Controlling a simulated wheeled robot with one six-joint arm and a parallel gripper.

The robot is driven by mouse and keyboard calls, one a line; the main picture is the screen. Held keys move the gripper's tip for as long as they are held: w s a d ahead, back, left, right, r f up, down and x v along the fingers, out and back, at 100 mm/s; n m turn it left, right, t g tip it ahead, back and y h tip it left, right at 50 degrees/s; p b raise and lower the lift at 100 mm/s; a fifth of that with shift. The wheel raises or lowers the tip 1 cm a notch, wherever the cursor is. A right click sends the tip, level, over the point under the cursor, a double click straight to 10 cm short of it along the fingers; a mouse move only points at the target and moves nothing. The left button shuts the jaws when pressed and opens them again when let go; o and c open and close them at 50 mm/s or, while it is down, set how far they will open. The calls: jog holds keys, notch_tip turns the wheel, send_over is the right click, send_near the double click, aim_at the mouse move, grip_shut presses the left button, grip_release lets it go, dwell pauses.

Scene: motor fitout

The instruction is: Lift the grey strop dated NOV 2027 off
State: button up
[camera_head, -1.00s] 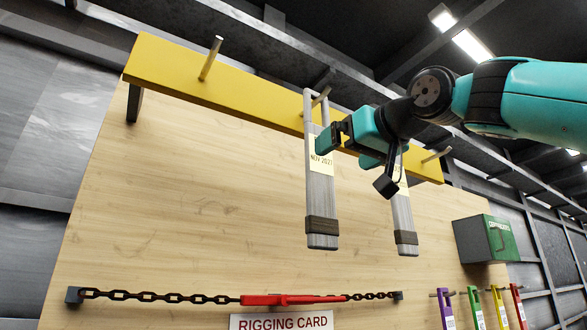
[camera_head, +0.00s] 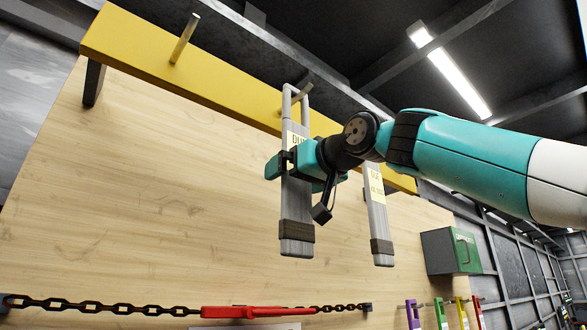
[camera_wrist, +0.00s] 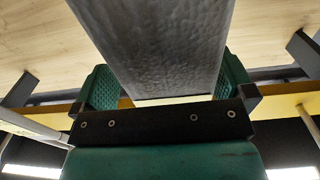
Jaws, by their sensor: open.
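The grey strop (camera_head: 297,205) dated NOV 2027 hangs upright from a peg on the yellow rail (camera_head: 235,84). It has a dark band near its lower end. The top of its cream tag (camera_head: 296,139) shows; my gripper hides the rest, including the date. My gripper (camera_head: 290,164) is open, at the strop's upper part, with one finger visible past its left edge. In the wrist view, the grey strop (camera_wrist: 160,45) lies between the open fingers of my gripper (camera_wrist: 166,82), with a gap visible at the left finger.
A second grey strop (camera_head: 377,220) with a cream tag hangs close on the right, partly behind my gripper. A bare peg (camera_head: 184,38) stands out at left. A red load binder with chain (camera_head: 258,312) runs below. A green-fronted box (camera_head: 452,251) is at right.

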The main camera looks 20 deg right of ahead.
jog(key=shift+a, duration=0.5)
jog(key=c, duration=1.3)
jog(key=shift+o, duration=0.2)
jog(key=shift+r, duration=0.1)
